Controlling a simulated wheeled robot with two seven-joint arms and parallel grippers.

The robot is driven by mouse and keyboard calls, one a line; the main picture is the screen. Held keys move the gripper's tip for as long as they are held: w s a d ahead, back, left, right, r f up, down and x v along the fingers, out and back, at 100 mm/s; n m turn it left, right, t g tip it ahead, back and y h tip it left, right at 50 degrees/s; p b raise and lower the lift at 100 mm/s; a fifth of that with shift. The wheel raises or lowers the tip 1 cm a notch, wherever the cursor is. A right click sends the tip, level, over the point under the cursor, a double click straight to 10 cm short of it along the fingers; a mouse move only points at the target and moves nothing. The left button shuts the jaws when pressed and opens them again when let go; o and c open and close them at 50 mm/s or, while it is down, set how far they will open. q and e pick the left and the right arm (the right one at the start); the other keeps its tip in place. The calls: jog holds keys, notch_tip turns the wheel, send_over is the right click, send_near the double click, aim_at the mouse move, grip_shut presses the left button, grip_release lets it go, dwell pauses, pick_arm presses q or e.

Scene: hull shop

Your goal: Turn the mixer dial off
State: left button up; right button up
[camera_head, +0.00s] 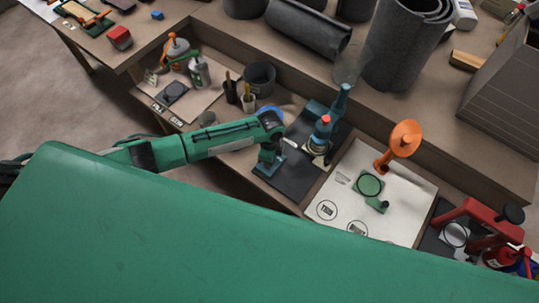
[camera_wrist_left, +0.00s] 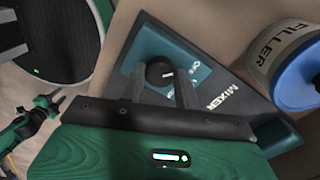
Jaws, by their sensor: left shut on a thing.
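The mixer (camera_head: 298,182) is a dark base with a teal column on the bench. In the left wrist view its panel (camera_wrist_left: 225,82) reads MIXER, with a teal patch marked OFF. The black round dial (camera_wrist_left: 160,72), with a pale mark, sits on that patch. My left gripper (camera_head: 266,172) is at the near-left end of the base. In the left wrist view its two fingers (camera_wrist_left: 160,88) are around the dial, shut on it. The gripper hides the dial in the head view. What looks like my right gripper (camera_wrist_left: 48,103) is small at the lower left of the wrist view, its jaws unclear.
A filler can (camera_wrist_left: 295,65) with a blue rim stands beside the panel. A white board (camera_head: 340,205) with an orange lamp-like item (camera_head: 404,140) lies to the right. A grey cup (camera_head: 260,78) and a cup of tools (camera_head: 249,102) stand behind my left arm.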

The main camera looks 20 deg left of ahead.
pick_arm(q)
jog(key=shift+n, duration=0.3)
jog(key=o, duration=1)
jog(key=r, duration=0.9)
jog(key=r+b, duration=0.1)
jog(key=r, duration=0.4)
jog(key=shift+w, duration=0.25)
jog(key=shift+f, duration=0.1)
